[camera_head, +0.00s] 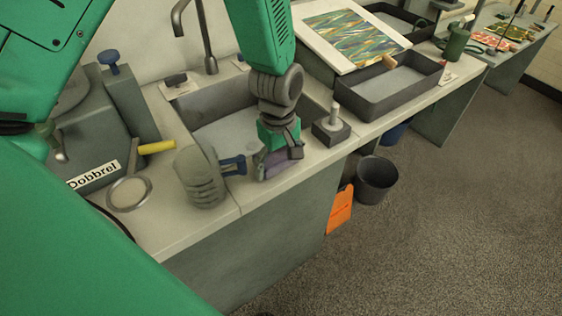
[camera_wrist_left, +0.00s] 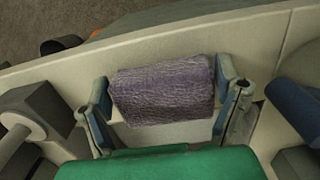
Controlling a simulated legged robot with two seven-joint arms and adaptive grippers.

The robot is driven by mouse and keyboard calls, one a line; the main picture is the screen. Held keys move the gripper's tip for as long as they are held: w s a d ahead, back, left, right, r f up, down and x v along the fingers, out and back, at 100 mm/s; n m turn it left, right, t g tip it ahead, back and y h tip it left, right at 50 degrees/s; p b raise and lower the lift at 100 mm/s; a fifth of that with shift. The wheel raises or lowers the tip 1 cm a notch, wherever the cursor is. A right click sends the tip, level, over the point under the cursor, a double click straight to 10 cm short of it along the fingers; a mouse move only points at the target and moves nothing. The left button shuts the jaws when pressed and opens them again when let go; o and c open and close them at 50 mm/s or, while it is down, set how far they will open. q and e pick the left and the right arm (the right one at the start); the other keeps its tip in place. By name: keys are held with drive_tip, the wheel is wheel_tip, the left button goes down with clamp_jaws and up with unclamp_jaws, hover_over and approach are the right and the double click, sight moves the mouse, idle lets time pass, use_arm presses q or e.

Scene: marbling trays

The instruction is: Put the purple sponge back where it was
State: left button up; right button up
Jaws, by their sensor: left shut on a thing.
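The purple sponge (camera_head: 283,160) is in my left gripper, at the front rim of the sink in the head view. In the left wrist view the sponge (camera_wrist_left: 163,90) lies crosswise between the two blue-grey fingers of my left gripper (camera_wrist_left: 165,98), which is shut on it. The sponge is over the pale counter strip (camera_wrist_left: 120,50) in front of the sink; I cannot tell whether it touches the counter. The sink (camera_head: 215,130) is just behind the gripper, and my arm hides part of it. My right gripper is not in view.
A grey ribbed object (camera_head: 203,178) stands close left of the gripper. A dark block with a pale post (camera_head: 332,127) stands close right. A magnifier (camera_head: 130,192), dark tray (camera_head: 395,95) and tap (camera_head: 205,45) are around. A bin (camera_head: 377,180) is on the floor.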

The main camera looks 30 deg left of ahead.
sight(280, 158)
use_arm(q)
drive_tip(key=shift+w+f, duration=0.1)
drive_tip(key=shift+f, duration=0.15)
drive_tip(key=shift+d, duration=0.15)
drive_tip(key=o, duration=0.6)
drive_tip(key=shift+d, duration=0.15)
drive_tip(key=shift+o, duration=0.2)
drive_tip(key=shift+r, duration=0.1)
drive_tip(key=shift+r, duration=0.25)
wheel_tip(280, 158, up, 12)
drive_tip(key=shift+a+f+p, duration=0.2)
drive_tip(key=shift+a+p, duration=0.05)
drive_tip(key=shift+p, duration=0.05)
drive_tip(key=shift+a, duration=0.1)
